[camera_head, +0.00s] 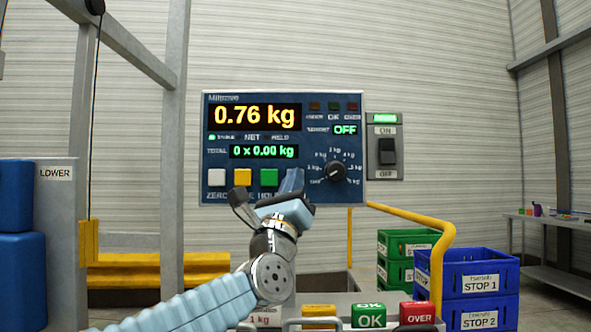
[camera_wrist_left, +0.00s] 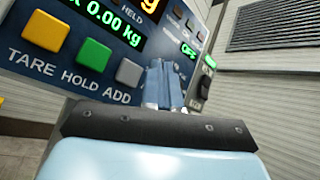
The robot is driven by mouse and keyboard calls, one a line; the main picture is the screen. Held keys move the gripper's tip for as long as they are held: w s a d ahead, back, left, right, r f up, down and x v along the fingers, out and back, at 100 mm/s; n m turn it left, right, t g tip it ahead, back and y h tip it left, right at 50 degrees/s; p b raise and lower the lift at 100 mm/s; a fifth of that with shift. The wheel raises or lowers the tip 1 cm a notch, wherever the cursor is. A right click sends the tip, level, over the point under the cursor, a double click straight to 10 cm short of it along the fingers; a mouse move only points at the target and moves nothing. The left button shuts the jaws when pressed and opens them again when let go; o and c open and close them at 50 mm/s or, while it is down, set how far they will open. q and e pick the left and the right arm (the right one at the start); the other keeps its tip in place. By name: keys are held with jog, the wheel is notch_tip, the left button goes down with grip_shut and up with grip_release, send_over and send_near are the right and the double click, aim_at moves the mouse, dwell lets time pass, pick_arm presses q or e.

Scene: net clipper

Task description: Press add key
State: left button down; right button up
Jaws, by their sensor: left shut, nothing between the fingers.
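The grey ADD key (camera_wrist_left: 130,72) shows in the left wrist view at the right end of the key row, with its label below it. In the head view my left gripper hides that key. My left gripper (camera_head: 291,182) is shut and empty, its blue fingertips pointing at the panel (camera_head: 330,110). In the left wrist view the fingertips (camera_wrist_left: 167,80) appear just right of the ADD key. I cannot tell whether they touch the panel. The display (camera_head: 255,116) reads 0.76 kg and the total line (camera_head: 264,152) reads 0 x 0.00 kg. My right gripper is not in view.
Left of ADD are the white (camera_head: 216,177), yellow TARE (camera_head: 242,177) and green HOLD (camera_head: 269,177) keys. A knob (camera_head: 335,171) and a power switch (camera_head: 387,151) are to the right. A yellow rail (camera_head: 437,260) and blue crates (camera_head: 480,275) stand lower right.

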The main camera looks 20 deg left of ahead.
pick_arm(q)
jog(key=shift+w+a+p, duration=0.1)
jog(key=shift+w+a, duration=0.1)
jog(key=shift+w, duration=0.5)
jog(key=shift+w+a+p, duration=0.15)
jog(key=shift+w+a, duration=0.1)
jog(key=shift+w, duration=0.5)
jog(key=shift+w+a+p, duration=0.1)
jog(key=shift+w+a, duration=0.1)
jog(key=shift+w, duration=0.5)
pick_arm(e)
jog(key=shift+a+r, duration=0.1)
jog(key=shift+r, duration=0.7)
pick_arm(q)
jog(key=shift+w, duration=0.15)
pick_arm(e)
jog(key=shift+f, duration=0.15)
pick_arm(q)
jog(key=shift+w+a, duration=0.1)
jog(key=shift+w, duration=0.15)
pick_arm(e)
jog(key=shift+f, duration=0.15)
